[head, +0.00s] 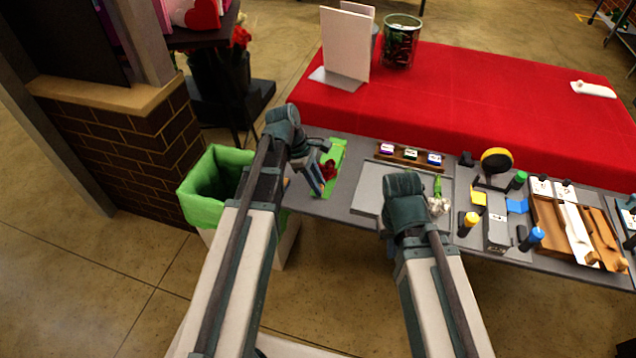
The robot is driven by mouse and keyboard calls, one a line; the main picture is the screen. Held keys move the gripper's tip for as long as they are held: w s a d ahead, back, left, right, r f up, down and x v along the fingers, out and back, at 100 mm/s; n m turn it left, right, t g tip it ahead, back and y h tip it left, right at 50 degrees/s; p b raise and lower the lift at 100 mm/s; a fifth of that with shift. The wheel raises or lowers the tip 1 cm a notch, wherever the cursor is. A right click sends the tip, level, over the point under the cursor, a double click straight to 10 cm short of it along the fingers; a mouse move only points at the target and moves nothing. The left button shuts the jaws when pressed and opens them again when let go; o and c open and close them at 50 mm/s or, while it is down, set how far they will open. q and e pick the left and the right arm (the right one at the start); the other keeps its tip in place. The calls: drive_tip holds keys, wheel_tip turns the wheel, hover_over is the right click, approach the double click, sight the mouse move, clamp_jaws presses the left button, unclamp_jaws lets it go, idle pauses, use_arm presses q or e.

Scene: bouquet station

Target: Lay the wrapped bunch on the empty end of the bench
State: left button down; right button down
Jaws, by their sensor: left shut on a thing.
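The wrapped bunch shows as green wrap (338,153) with dark red blooms (329,170) at its near end. It is at or just above the left end of the grey bench (315,203); I cannot tell if it touches the top. My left gripper (320,178) is shut on the bunch from its left side, and its jaws partly cover it. My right gripper (404,187) is over the grey board (372,187) in the middle of the bench. Its fingers are hidden behind its own wrist. A white flower with a green stem (438,203) lies just right of it.
A green-lined bin (205,192) stands left of the bench. A tray with small blocks (410,157), bottles (468,222), a tape roll (496,160) and wooden trays (575,230) crowd the bench's middle and right. A red-covered table (470,100) stands behind.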

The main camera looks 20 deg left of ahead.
use_arm(q)
drive_tip(key=shift+c, duration=1)
unclamp_jaws()
wheel_tip(320, 180, up, 7)
drive_tip(key=p, duration=0.7)
idle(0.7)
